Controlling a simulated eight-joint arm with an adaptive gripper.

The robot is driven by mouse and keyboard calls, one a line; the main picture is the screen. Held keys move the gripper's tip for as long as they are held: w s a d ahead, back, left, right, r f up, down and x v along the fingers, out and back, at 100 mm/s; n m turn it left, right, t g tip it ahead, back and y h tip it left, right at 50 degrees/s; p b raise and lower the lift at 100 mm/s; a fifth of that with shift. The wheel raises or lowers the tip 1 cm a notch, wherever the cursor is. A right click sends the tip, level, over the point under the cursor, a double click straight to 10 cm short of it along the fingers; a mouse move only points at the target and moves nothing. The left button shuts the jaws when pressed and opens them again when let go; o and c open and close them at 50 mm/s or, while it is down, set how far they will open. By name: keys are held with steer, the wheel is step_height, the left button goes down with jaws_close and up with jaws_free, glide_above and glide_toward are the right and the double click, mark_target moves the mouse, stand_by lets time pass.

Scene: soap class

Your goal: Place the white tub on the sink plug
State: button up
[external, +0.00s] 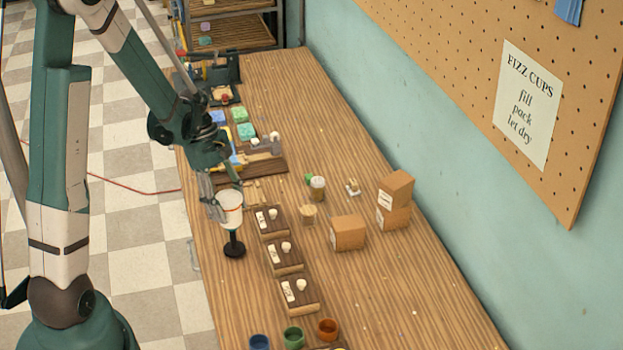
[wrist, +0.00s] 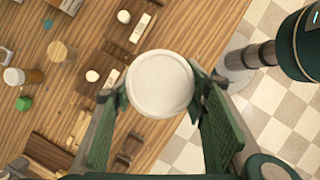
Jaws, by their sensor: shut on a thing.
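The white tub (external: 230,203) is held by my gripper (external: 217,198) at the left edge of the wooden table. In the wrist view, its round white top (wrist: 160,84) sits between the two green fingers of my gripper (wrist: 164,92), which is shut on it. Directly below the tub in the external view is a black piece with a narrow stem and a round foot (external: 234,249); it may be the sink plug. I cannot tell whether the tub touches it. The wrist view does not show the black piece; the tub may hide it.
Three dark boards (external: 285,256) with labels and small white knobs stand in a row right of the tub. Cardboard boxes (external: 348,232) and a jar (external: 317,188) are farther right. Blue, green and orange cups (external: 327,329) are in front. The table's right side is mostly clear.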

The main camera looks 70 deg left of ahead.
steer(key=shift+f, duration=0.2)
steer(key=o, duration=0.9)
steer(key=shift+r, duration=0.1)
steer(key=shift+r, duration=0.15)
steer(key=p+v, duration=0.4)
steer(key=v, duration=0.8)
steer(key=shift+s, duration=0.2)
